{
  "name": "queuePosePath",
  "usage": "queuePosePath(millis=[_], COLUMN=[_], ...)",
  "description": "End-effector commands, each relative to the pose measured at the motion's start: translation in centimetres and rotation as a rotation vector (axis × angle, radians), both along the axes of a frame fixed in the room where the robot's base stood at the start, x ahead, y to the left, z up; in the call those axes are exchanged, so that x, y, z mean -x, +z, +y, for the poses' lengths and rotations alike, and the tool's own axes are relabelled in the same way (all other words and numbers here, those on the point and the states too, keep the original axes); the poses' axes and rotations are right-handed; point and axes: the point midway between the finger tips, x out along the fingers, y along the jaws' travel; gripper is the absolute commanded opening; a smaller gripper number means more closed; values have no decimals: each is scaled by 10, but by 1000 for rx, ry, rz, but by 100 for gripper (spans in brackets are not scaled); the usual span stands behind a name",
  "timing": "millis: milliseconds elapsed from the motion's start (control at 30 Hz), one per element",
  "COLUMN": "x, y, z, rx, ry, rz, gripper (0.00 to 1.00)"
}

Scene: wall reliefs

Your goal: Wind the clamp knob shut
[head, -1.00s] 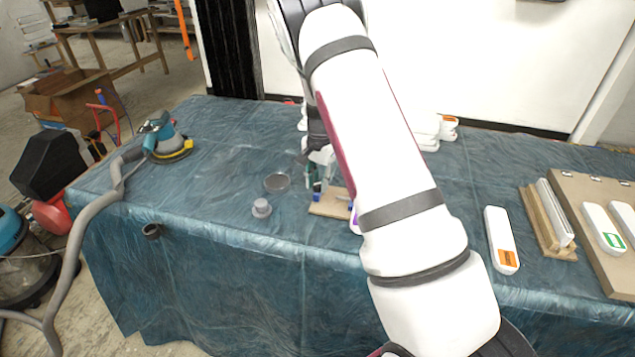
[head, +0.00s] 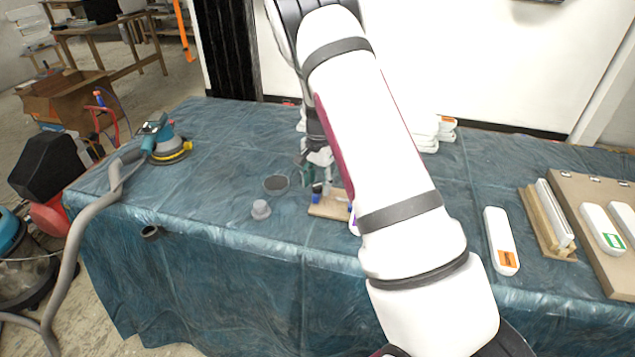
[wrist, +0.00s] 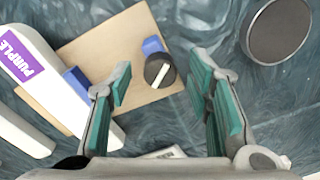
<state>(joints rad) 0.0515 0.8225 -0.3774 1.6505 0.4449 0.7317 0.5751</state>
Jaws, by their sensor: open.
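The clamp knob (wrist: 160,70) is a small dark round cap with a pale bar across it. It sits beside a blue block (wrist: 153,46) on a tan wooden board (wrist: 118,48). My gripper (wrist: 162,82) is open, with one green-padded finger on either side of the knob in the wrist view. Nothing is held, and the gap in height between fingers and knob cannot be told. A white piece with a PURPLE label (wrist: 45,75) lies along the board's left, by a second blue block (wrist: 77,82). In the head view, my arm partly hides the board (head: 328,207).
A dark round disc (head: 276,184) and a grey knobbed piece (head: 261,210) lie left of the board on the blue-covered table (head: 215,170). A sander (head: 165,142) with a hose stands further left. A white piece with an orange label (head: 500,240) lies to the right.

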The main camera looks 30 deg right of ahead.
Motion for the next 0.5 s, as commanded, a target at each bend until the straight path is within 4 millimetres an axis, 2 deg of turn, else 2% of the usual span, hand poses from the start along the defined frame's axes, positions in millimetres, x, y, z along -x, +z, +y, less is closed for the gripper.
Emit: queuePosePath(millis=[167, 500], x=[-1, 1], y=[15, 82], z=[0, -1], rx=[1, 1], ry=[1, 1], rz=[-4, -4], gripper=[46, 46])
